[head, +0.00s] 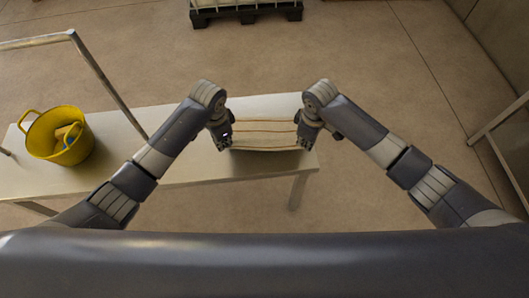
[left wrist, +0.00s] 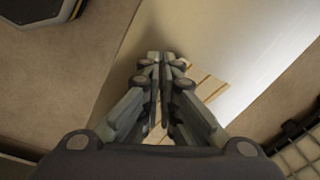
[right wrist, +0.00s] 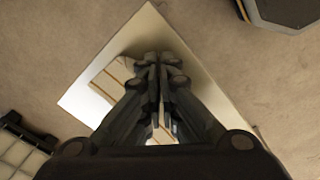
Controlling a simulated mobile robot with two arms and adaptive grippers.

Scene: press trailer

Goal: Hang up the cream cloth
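The cream cloth (head: 265,134), with thin brown stripes, is stretched between my two grippers over the right end of the pale table. My left gripper (head: 223,145) is shut at its left side, and my right gripper (head: 305,143) is shut at its right side. In the left wrist view the cloth (left wrist: 205,82) shows right of the closed fingers (left wrist: 162,60). In the right wrist view the cloth (right wrist: 117,75) shows left of the closed fingers (right wrist: 152,60). The fingers hide the pinched spots. I cannot tell how far the cloth is off the table.
The pale table (head: 185,150) runs to the left. A yellow bucket (head: 45,135) holding tan and blue things stands on its left part. A grey metal rail frame (head: 105,85) rises at the left. A black pallet (head: 247,15) lies at the far side.

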